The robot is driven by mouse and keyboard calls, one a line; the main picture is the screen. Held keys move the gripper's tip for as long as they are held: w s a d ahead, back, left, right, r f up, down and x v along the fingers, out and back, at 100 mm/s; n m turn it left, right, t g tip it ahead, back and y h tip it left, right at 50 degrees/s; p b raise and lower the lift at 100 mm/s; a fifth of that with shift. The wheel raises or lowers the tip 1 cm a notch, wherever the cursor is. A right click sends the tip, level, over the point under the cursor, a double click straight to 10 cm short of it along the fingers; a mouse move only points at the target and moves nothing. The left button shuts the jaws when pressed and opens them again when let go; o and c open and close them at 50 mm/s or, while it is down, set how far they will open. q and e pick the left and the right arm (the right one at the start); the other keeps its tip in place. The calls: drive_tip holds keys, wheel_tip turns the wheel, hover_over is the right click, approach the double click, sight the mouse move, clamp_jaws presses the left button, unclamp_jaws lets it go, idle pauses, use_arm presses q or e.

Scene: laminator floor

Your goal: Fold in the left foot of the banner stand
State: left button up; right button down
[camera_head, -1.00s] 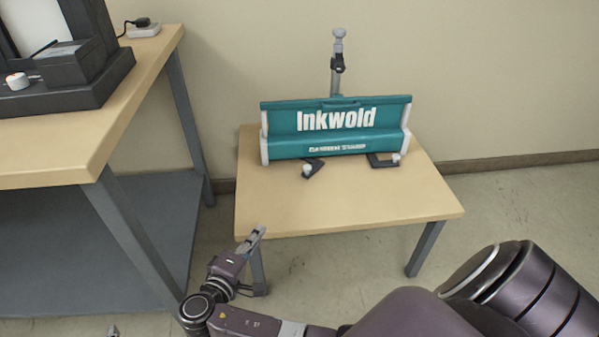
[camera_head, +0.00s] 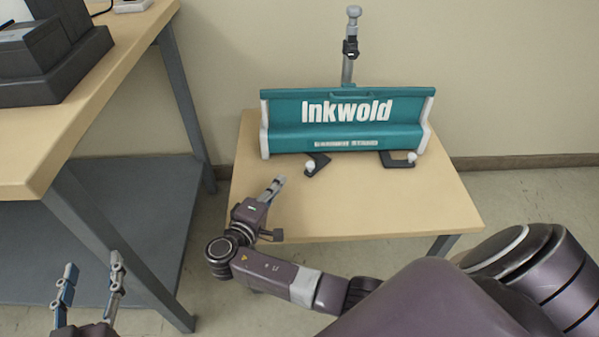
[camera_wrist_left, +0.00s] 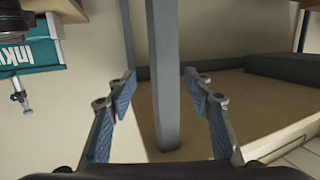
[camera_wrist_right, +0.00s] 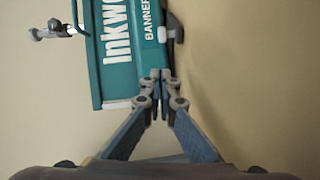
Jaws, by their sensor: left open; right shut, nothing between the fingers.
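The teal Inkwold banner stand (camera_head: 345,108) stands on the small wooden table (camera_head: 400,212). Its left foot (camera_head: 316,164), dark with a white knob, sticks out at a slant from the base's front. The right foot (camera_head: 399,161) also sticks out in front. My right gripper (camera_head: 278,186) is shut and empty, left of and nearer than the left foot, apart from it. In the right wrist view, its fingertips (camera_wrist_right: 161,76) appear by the stand's left end, with the left foot (camera_wrist_right: 174,28) beyond. My left gripper (camera_head: 92,272) is open and empty at lower left.
A higher workbench (camera_head: 110,75) with a dark machine (camera_head: 55,65) stands at left. Its grey leg (camera_wrist_left: 165,75) shows between my left fingers in the left wrist view. A grey pole (camera_head: 349,50) rises behind the banner. The small table's front is clear.

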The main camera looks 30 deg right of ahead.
drive_tip(key=b+x, duration=0.1)
drive_tip(key=x, duration=0.3)
drive_tip(key=shift+w+d, duration=0.2)
drive_tip(key=shift+d, duration=0.1)
drive_tip(key=shift+s+d+f, duration=0.15)
drive_tip(key=shift+d, duration=0.45)
drive_tip(key=shift+s+d+f, duration=0.15)
drive_tip(key=shift+d, duration=0.45)
use_arm(q)
wheel_tip(320, 180, up, 8)
drive_tip(key=d+t+h, duration=0.1)
drive_tip(key=t, duration=0.3)
drive_tip(key=shift+r, duration=0.2)
use_arm(e)
drive_tip(key=shift+s+d+f, duration=0.1)
drive_tip(key=shift+s+d, duration=0.1)
drive_tip(key=shift+d, duration=0.45)
use_arm(q)
drive_tip(key=shift+w+d+f, duration=0.1)
drive_tip(key=shift+w, duration=0.05)
